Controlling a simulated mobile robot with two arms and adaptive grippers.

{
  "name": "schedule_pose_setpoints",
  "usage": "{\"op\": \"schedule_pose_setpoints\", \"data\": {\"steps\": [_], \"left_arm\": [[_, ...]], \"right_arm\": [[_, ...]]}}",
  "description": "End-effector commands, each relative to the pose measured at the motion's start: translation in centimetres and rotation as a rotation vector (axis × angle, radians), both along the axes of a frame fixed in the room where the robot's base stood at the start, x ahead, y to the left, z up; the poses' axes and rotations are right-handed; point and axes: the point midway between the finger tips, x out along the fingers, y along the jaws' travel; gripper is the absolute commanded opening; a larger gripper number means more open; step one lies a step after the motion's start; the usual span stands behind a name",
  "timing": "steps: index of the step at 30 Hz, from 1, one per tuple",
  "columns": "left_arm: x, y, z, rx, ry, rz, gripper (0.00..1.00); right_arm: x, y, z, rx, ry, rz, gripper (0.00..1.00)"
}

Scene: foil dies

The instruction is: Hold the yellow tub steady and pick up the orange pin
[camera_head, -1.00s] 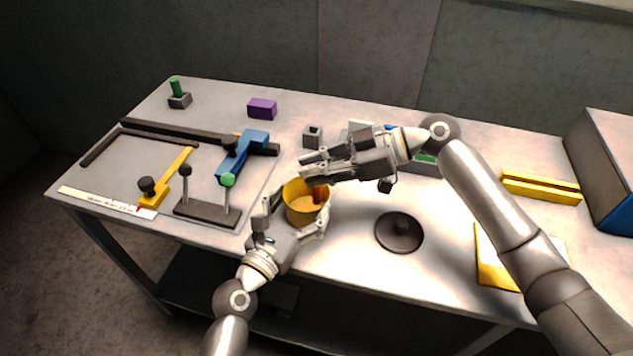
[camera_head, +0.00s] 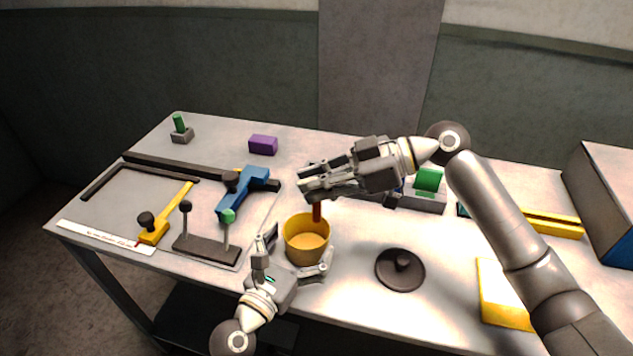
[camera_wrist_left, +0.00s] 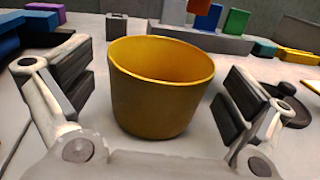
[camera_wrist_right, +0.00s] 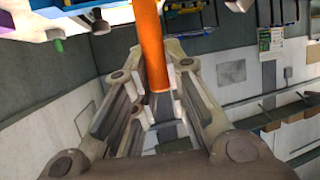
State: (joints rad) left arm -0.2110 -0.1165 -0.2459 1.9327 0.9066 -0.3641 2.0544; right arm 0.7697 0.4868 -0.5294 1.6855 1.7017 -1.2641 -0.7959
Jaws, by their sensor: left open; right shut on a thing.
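The yellow tub (camera_head: 306,252) stands upright near the table's front edge, its open top facing up. It also fills the middle of the left wrist view (camera_wrist_left: 160,100). My left gripper (camera_head: 294,262) is open, its fingers on either side of the tub with gaps showing in the left wrist view. My right gripper (camera_head: 308,186) is shut on the orange pin (camera_head: 317,211), which hangs upright above the tub's far rim. The pin also shows between the fingers in the right wrist view (camera_wrist_right: 150,45). Its upper end is hidden by the fingers in the head view.
A dark knobbed disc (camera_head: 400,276) lies right of the tub. A lever stand (camera_head: 207,248) and blue clamp (camera_head: 245,190) are to the left. A grey holder with a green block (camera_head: 428,180) sits behind my right gripper. Yellow pieces (camera_head: 505,300) lie at right.

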Motion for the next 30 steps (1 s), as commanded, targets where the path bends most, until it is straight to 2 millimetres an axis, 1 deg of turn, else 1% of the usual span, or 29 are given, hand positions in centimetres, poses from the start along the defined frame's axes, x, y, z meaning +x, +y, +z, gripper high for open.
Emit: {"op": "schedule_pose_setpoints", "data": {"steps": [5,8,11,22,27,30], "left_arm": [[-0.1,0.1,0.0,0.0,0.0,0.0,1.0],[-0.6,0.4,-0.1,0.0,0.001,0.001,1.0],[-1.7,1.0,-0.1,0.002,0.001,0.0,1.0],[-8.4,4.6,-0.1,0.004,0.004,-0.004,1.0],[-9.8,5.4,-0.1,0.002,0.0,-0.002,1.0],[-10.3,5.7,0.0,0.001,0.001,-0.001,1.0]], "right_arm": [[0.0,0.0,0.0,0.0,0.0,0.0,0.0],[0.0,0.0,0.0,0.0,0.0,0.0,0.0],[0.0,0.0,0.0,0.0,0.0,0.0,0.0],[0.0,0.0,0.0,0.0,0.0,0.0,0.0],[0.0,0.0,0.0,0.0,0.0,0.0,0.0],[0.0,0.0,0.0,0.0,0.0,0.0,0.0]]}}
